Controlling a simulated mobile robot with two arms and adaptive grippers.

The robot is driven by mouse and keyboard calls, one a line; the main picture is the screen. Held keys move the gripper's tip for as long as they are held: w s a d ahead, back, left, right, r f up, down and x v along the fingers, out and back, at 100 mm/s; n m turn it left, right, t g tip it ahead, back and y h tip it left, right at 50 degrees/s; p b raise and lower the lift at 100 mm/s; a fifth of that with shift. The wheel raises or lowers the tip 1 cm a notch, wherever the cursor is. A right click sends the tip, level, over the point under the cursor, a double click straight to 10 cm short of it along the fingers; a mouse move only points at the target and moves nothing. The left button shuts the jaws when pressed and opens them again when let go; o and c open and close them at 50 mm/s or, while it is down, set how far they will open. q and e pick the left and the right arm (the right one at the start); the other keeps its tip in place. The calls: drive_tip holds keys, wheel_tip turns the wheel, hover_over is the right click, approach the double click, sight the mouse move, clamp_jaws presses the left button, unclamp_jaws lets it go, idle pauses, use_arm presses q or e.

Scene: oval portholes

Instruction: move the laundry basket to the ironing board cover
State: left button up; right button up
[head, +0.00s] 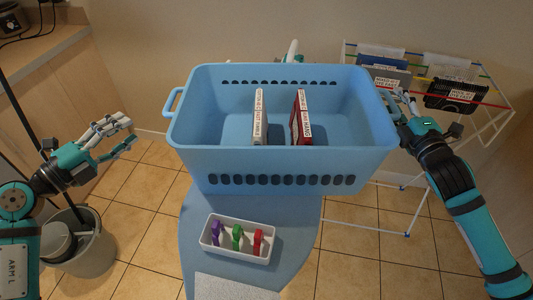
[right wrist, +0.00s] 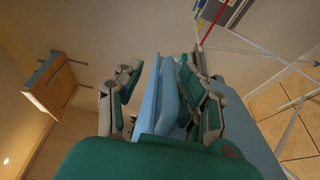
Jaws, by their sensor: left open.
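The blue laundry basket (head: 285,182) appears level over the ironing board cover (head: 300,217), a blue surface mostly hidden under it. I cannot tell exactly where its base touches. Two boxes or books, one white (head: 259,117) and one red (head: 301,118), stand inside it. My left gripper (head: 133,132) is open and empty, left of the basket and apart from its left handle (head: 173,102). My right gripper (head: 399,98) is at the right handle. In the right wrist view its fingers (right wrist: 158,85) straddle a blue part of the basket, with a gap beside the left finger.
A white tray (head: 213,243) with purple, green and red pieces sits on the cover in front of the basket. A grey bucket (head: 88,252) is on the tiled floor at lower left. A counter (head: 40,45) is at upper left.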

drive_tip(key=s+d, duration=0.1)
drive_tip(key=s, duration=1)
